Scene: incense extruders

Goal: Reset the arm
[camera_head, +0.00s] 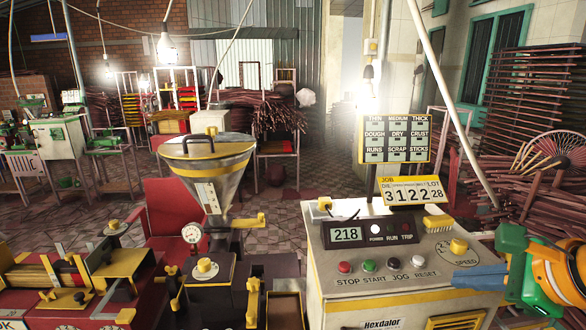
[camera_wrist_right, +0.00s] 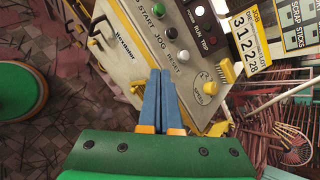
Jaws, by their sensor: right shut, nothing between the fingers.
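My right gripper (camera_head: 461,278) has its blue fingers shut and empty, beside the right end of the control box's front. In the right wrist view the shut fingers (camera_wrist_right: 160,78) point toward the panel (camera_wrist_right: 215,70). The white reset button (camera_head: 417,261) sits at the right end of the button row; it also shows in the right wrist view (camera_wrist_right: 183,57), beyond the fingertips. The fingers appear apart from it. The left gripper is not in view.
A yellow knob (camera_head: 459,245) sits near my right gripper. The display reads 218. A job sign (camera_head: 411,190) stands behind the box. A metal hopper (camera_head: 209,170) and red machine stand left. Stick stacks (camera_head: 530,180) fill the right side.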

